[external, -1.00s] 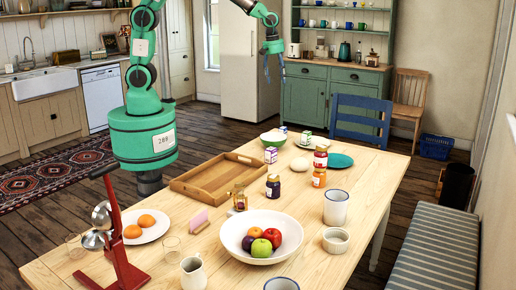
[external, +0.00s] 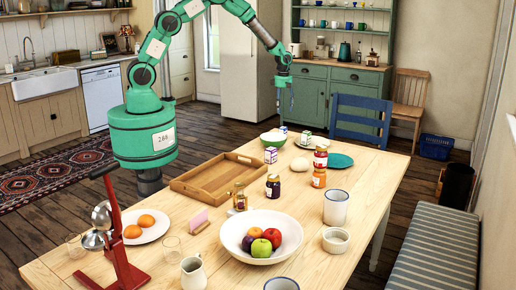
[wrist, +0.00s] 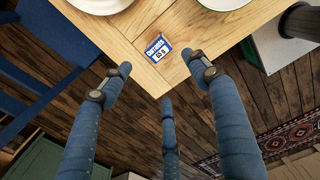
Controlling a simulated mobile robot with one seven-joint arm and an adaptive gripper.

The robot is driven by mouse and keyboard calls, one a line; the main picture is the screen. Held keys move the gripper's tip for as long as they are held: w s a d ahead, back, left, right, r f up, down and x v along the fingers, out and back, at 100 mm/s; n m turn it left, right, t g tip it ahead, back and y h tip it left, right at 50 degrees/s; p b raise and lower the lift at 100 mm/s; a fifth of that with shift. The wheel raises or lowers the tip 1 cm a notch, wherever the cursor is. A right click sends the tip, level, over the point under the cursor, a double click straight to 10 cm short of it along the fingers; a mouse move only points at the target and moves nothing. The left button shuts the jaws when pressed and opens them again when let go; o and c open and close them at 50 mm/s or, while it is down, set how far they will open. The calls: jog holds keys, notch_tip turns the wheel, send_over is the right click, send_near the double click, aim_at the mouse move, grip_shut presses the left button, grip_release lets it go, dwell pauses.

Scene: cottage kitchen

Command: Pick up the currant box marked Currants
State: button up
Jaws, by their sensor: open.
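The small blue and white currant box (wrist: 158,50), with "Currants" readable on it, is near the corner of the wooden table in the wrist view. In the external view it appears to be the small box (external: 283,130) at the table's far end, beside the green-rimmed bowl. My gripper (wrist: 160,74) has blue fingers, spread apart and empty. In the wrist view the box lies ahead of the gap between the fingertips, apart from them. In the external view my gripper (external: 284,108) hangs above the table's far end, over the box.
A white bowl with a green rim (external: 273,138) stands close to the box. Other small cartons, a purple-marked one (external: 271,155) and a green-marked one (external: 306,138), are near. A blue chair (external: 362,118) stands at the far right of the table.

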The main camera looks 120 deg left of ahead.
aim_at(282, 128)
dwell(0.3)
jog(key=shift+f+b, duration=0.35)
jog(key=shift+f, duration=3.95)
jog(key=shift+w+d+f+b, duration=0.1)
jog(key=shift+f+b, duration=0.25)
jog(key=shift+f, duration=2.25)
jog(key=shift+c, duration=0.2)
jog(key=c, duration=1.3)
